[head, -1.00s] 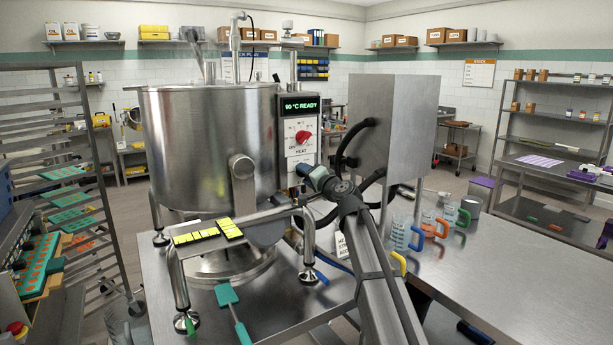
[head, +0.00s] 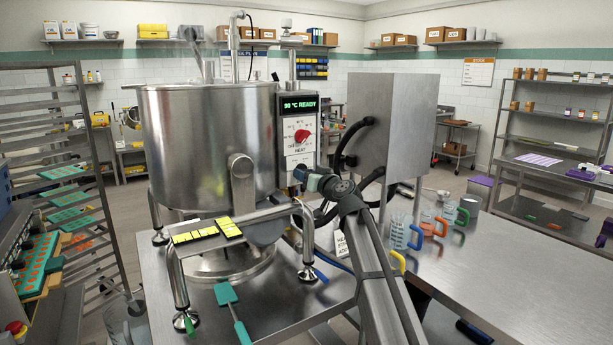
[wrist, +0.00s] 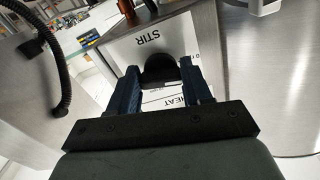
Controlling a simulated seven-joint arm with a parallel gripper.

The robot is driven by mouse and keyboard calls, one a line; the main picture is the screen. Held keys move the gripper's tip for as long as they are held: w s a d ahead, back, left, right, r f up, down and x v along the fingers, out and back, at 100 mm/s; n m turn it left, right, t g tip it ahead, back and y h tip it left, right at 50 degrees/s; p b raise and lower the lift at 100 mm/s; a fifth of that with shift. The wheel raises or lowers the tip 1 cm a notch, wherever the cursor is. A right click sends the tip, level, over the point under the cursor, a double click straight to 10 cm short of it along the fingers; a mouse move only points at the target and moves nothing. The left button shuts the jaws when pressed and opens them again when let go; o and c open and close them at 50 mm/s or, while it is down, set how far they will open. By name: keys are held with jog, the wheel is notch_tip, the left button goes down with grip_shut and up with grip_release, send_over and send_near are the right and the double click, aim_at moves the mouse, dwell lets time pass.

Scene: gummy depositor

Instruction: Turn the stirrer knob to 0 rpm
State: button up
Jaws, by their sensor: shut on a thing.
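The control box (head: 284,132) stands at the right side of the kettle. Its green display (head: 300,105) reads 90 °C READY. A red knob (head: 302,136) sits above the HEAT label. The black stirrer knob (wrist: 160,68) shows in the wrist view beside the STIR label (wrist: 149,39). My gripper (wrist: 160,74) has its two blue fingers on either side of this knob, shut on it. In the head view my gripper (head: 302,173) is at the lower part of the box and hides the stirrer knob. The knob's pointer and scale cannot be read.
The steel kettle (head: 205,140) is left of the box. A grey cabinet (head: 400,125) with black hoses (head: 345,140) stands close on the right. Jugs with coloured handles (head: 416,237) stand on the steel table (head: 500,260), which is clear farther right.

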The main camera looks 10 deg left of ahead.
jog(key=shift+n, duration=1.1)
jog(key=shift+w, duration=0.1)
jog(key=o, duration=1.1)
jog(key=shift+c, duration=0.2)
jog(key=shift+d, duration=0.1)
jog(key=v, duration=1.3)
jog(key=shift+s+d, duration=0.2)
jog(key=shift+s, duration=0.15)
jog(key=shift+r, duration=0.1)
